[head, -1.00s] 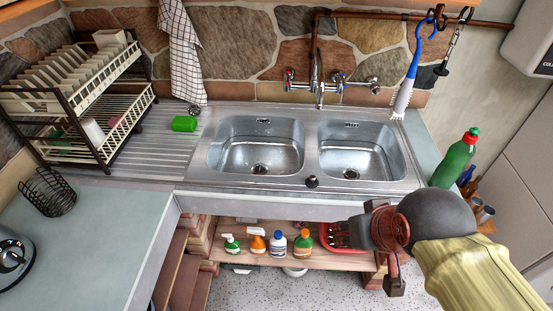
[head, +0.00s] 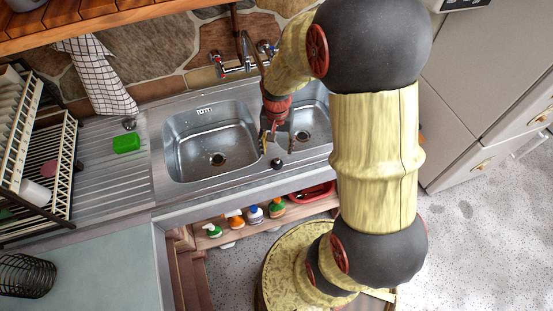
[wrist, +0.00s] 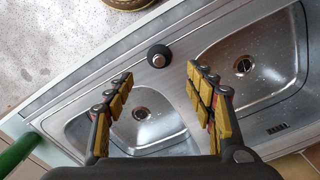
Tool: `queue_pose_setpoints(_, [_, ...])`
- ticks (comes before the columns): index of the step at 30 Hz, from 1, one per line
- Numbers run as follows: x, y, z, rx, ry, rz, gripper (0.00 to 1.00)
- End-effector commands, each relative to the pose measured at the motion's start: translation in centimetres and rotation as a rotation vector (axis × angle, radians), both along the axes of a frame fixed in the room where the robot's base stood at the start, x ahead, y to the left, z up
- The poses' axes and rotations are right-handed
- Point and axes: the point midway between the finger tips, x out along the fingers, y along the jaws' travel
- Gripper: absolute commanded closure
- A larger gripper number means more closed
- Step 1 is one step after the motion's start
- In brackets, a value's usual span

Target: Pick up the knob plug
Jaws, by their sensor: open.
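The knob plug (head: 277,163), a small dark round piece, sits on the steel front rim of the sink, between the two basins. In the wrist view the knob plug (wrist: 159,56) is a black disc with a grey knob in its middle. My gripper (head: 273,140) hangs above the sink divider, near the plug. In the wrist view my gripper (wrist: 158,76) has its two yellow-padded fingers spread wide, with nothing between them. The plug shows just beyond the fingertips, roughly centred between them and apart from both.
The left basin (head: 205,150) and right basin (head: 312,120) flank the plug. The tap (head: 247,55) rises behind. A green sponge (head: 126,143) and a round metal piece (head: 129,124) lie on the drainboard. Several bottles (head: 255,213) stand on the shelf below.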

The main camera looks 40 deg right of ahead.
Motion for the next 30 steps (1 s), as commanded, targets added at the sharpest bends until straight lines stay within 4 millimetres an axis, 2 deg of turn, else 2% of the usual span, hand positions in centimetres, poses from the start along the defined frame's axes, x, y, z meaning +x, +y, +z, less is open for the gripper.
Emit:
queue_pose_setpoints(18, [-0.5,0.5,-7.2,0.001,0.003,0.001,0.45])
queue_pose_setpoints(26, [-0.5,0.4,-7.5,0.000,0.000,0.001,0.45])
queue_pose_setpoints(30, [-0.5,0.4,-7.5,0.001,0.001,0.001,0.51])
